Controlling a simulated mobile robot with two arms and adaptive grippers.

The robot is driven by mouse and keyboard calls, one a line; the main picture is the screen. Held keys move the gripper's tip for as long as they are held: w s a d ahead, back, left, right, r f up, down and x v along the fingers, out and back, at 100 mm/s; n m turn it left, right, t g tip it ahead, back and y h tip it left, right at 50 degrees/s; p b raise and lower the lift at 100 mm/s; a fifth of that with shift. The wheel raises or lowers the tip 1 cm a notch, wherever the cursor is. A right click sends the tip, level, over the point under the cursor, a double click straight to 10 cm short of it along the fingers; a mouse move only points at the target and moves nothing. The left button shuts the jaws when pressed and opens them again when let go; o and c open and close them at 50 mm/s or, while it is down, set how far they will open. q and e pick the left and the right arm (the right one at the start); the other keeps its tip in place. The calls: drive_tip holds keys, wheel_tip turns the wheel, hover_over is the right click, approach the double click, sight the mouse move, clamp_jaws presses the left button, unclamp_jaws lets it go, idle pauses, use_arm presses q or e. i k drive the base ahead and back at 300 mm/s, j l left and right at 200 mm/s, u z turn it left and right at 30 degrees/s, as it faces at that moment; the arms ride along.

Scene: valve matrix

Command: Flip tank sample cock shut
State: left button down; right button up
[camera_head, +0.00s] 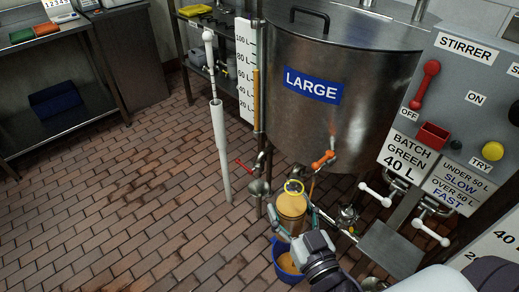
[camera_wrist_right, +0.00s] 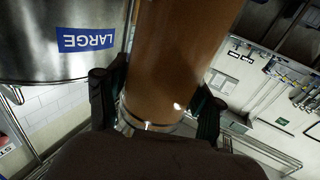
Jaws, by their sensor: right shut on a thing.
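The steel tank (camera_head: 335,75) marked LARGE stands at centre right, and it also shows at the left of the right wrist view (camera_wrist_right: 50,55). A small cock with an orange handle (camera_head: 322,158) sits low on the tank's front. Whether that cock is open or shut is unclear. My right gripper (camera_head: 293,219) is below and left of the orange handle. Its fingers are closed around an amber-brown cylinder (camera_head: 292,204) with a yellow ring at its top. The cylinder fills the middle of the right wrist view (camera_wrist_right: 175,60). My left gripper is not in view.
A blue bucket (camera_head: 287,272) with orange contents is below the cylinder. A red-handled valve (camera_head: 245,167) and white-handled valves (camera_head: 376,195) flank the tank base. A control panel (camera_head: 465,100) stands right. The brick floor (camera_head: 110,200) is clear at left.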

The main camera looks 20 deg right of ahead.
sight(321, 162)
drive_tip(key=i+l+z, duration=0.2)
drive_tip(key=z, duration=1.4)
